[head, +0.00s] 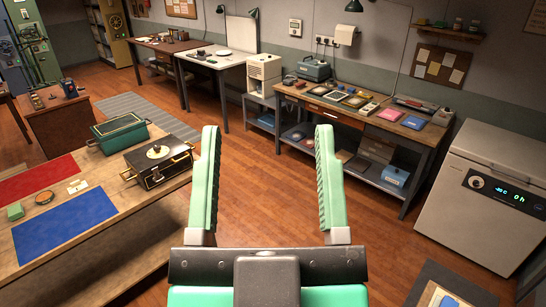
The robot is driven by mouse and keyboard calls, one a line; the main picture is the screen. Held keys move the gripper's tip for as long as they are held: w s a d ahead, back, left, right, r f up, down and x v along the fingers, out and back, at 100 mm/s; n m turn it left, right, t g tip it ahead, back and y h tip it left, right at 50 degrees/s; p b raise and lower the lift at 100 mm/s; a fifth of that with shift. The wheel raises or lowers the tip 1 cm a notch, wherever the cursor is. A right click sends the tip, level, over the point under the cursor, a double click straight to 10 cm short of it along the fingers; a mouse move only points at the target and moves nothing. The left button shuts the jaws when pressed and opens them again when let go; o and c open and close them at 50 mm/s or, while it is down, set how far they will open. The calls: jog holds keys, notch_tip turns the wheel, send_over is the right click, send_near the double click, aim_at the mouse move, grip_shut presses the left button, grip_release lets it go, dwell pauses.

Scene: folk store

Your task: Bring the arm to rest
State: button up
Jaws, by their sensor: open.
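My gripper (266,183) shows in the head view at the lower middle. Its two green ribbed fingers stand wide apart and nothing is between them. Beyond the fingers is the wooden floor. The gripper is raised in free space and touches nothing that I can see.
At left, a wooden table (104,203) bears a black box (152,172), a green box (119,133), a blue mat (64,226) and a red mat (40,180). A workbench (408,134) with several items stands back right, beside a white cabinet (480,205). The middle floor (268,150) is clear.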

notch_tip(320, 180, up, 15)
jog(key=p, duration=1.5)
